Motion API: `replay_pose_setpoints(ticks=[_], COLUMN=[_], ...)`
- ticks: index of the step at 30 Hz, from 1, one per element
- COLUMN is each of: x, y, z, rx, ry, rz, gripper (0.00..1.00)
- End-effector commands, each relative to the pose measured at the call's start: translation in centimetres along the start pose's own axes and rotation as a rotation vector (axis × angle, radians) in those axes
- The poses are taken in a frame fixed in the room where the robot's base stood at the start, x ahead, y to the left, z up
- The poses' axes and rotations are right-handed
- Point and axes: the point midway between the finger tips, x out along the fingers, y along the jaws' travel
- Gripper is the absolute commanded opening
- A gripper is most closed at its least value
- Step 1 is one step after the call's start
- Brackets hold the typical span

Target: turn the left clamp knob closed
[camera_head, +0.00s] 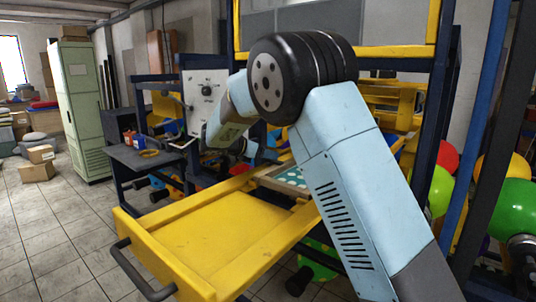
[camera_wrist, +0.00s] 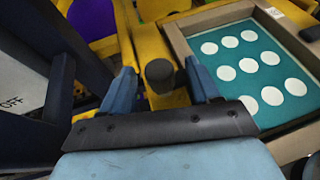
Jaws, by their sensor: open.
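The left clamp knob (camera_wrist: 159,75) is a dark, round-topped knob on the yellow frame, at the left of a wooden-framed screen. My gripper (camera_wrist: 161,88) is open. Its two blue fingers stand one on each side of the knob in the wrist view, with a gap visible at the left finger; I cannot tell if the right finger touches it. The screen (camera_wrist: 243,58) is teal with several white dots. In the head view, the screen (camera_head: 290,177) is partly behind my arm, and the knob cannot be made out there.
Another dark knob (camera_wrist: 311,33) sits at the right edge of the wrist view. A white panel marked OFF (camera_wrist: 18,85) and a dark upright stand at the left. A yellow tray (camera_head: 210,235) with a dark handle extends in front.

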Motion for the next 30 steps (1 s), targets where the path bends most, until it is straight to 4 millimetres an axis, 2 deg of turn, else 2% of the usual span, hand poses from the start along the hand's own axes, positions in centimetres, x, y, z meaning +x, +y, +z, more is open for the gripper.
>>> replay_pose_setpoints(ticks=[4,8,21,25,30], x=[-0.3,-1.7,-10.0,-11.9,-13.4], y=[0.0,0.1,0.0,0.0,0.0], z=[0.0,0.0,-0.1,-0.2,-0.1], rx=[0.0,0.0,0.0,0.0,0.0], ry=[0.0,0.001,0.0,0.001,0.0], rz=[0.001,0.003,0.002,0.001,0.0], gripper=[0.61,0.61,0.61,0.61,0.61])
